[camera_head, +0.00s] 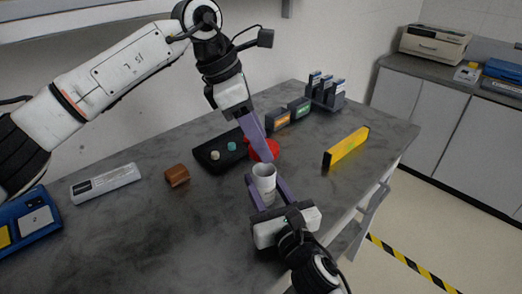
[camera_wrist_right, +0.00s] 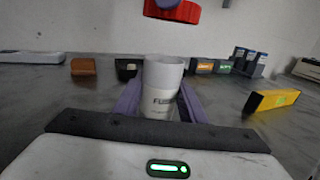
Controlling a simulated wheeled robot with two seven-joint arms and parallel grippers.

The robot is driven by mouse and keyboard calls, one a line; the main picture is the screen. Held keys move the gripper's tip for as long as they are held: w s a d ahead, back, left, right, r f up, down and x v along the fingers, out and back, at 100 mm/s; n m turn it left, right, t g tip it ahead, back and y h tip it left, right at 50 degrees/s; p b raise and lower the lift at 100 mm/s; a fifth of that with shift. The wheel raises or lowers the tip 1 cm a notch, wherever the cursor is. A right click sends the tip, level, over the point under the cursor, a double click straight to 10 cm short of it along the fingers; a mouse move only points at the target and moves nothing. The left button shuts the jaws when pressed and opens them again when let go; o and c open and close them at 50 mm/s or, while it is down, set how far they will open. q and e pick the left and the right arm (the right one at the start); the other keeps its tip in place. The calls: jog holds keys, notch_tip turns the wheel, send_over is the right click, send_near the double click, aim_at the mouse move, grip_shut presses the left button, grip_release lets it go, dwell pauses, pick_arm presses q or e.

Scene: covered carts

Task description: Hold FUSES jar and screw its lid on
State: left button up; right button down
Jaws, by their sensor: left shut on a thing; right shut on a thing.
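The FUSES jar (camera_head: 264,184) is a white, open-topped cylinder. My right gripper (camera_head: 267,190) is shut around it and holds it upright. In the right wrist view the jar (camera_wrist_right: 160,92) stands between the purple fingers, with part of its label showing. The red lid (camera_head: 265,152) is in my left gripper (camera_head: 262,147), which is shut on it. The lid is apart from the jar. In the right wrist view the lid (camera_wrist_right: 174,11) hangs above the jar's mouth, slightly to the right, with a clear gap between them.
On the dark table, a black case (camera_head: 207,157) with small round pieces lies behind the jar. A brown block (camera_head: 177,175) and a white box (camera_head: 105,183) lie left. A yellow level (camera_head: 346,147) stands right. Black boxes with coloured labels (camera_head: 278,120) stand behind. The table around the jar is clear.

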aim_at(260, 160)
pick_arm(q)
jog(key=shift+f, duration=1.3)
jog(key=shift+f, duration=0.9)
jog(key=shift+f, duration=0.6)
jog(key=shift+w+r+m+g, duration=0.1)
jog(key=shift+m+g, duration=0.35)
jog(key=shift+m, duration=0.7)
jog(key=shift+w+f+m+g, duration=0.1)
jog(key=shift+m+g, duration=0.4)
jog(key=shift+m, duration=0.6)
jog(key=shift+w+r+m+g, duration=0.1)
jog(key=shift+m+g, duration=0.35)
jog(key=shift+m, duration=0.7)
jog(key=o, duration=1)
